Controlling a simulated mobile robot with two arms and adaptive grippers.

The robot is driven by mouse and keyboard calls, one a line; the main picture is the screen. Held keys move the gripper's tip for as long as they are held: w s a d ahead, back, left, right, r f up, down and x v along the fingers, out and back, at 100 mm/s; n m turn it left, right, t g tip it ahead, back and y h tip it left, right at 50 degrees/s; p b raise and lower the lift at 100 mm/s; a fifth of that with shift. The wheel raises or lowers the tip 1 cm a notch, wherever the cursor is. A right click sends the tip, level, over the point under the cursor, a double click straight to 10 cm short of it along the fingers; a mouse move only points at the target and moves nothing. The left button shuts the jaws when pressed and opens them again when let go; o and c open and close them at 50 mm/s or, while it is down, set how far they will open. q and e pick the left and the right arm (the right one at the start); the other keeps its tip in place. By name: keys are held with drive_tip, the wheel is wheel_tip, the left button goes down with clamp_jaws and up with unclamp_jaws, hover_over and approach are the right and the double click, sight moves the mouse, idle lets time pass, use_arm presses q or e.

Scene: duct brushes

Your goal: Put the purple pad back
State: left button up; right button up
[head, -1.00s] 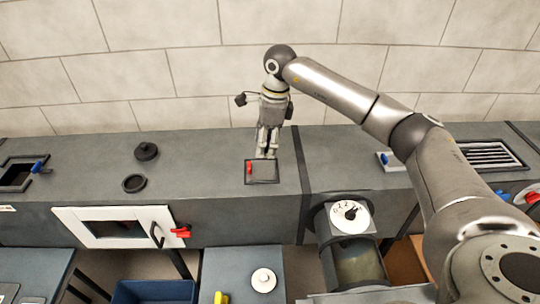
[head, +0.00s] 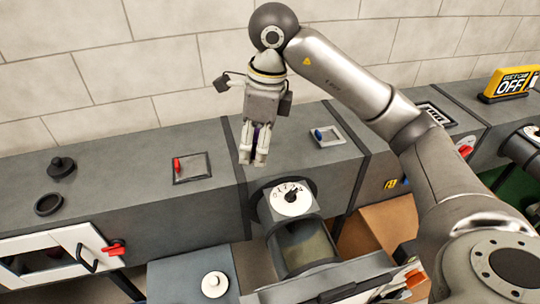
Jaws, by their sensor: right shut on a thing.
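My right gripper (head: 253,161) is shut and hangs pointing down in front of the grey duct. The gripper is right of a closed square hatch with a red lever (head: 192,168) and left of a small framed hatch with a blue lever (head: 327,137). My left gripper is out of view.
A white-dial canister (head: 292,200) stands below the gripper. A white-framed door with a red handle (head: 80,248) is at lower left. A black knobbed cap (head: 61,167) and a ring (head: 48,204) lie on the duct. A yellow OFF sign (head: 511,84) stands far right.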

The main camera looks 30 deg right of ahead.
drive_tip(key=w+d+f+p, duration=0.1)
drive_tip(key=w+d+f, duration=0.1)
drive_tip(key=w, duration=0.1)
drive_tip(key=w+d+f+p, duration=0.2)
drive_tip(key=w+f, duration=0.1)
drive_tip(key=w, duration=0.1)
drive_tip(key=w+d+f+p, duration=0.1)
drive_tip(key=w+f, duration=0.2)
drive_tip(key=shift+w+d+f, duration=0.2)
drive_tip(key=shift+w+d, duration=0.2)
drive_tip(key=shift+w+d+f+p, duration=0.15)
drive_tip(key=shift+w+f+p, duration=0.2)
drive_tip(key=shift+f, duration=0.1)
drive_tip(key=shift+w+d+f, duration=0.1)
drive_tip(key=shift+f, duration=0.25)
wheel_tip(320, 180, down, 2)
drive_tip(key=shift+f+p, duration=0.1)
drive_tip(key=shift+p, duration=0.9)
drive_tip(key=shift+f, duration=0.3)
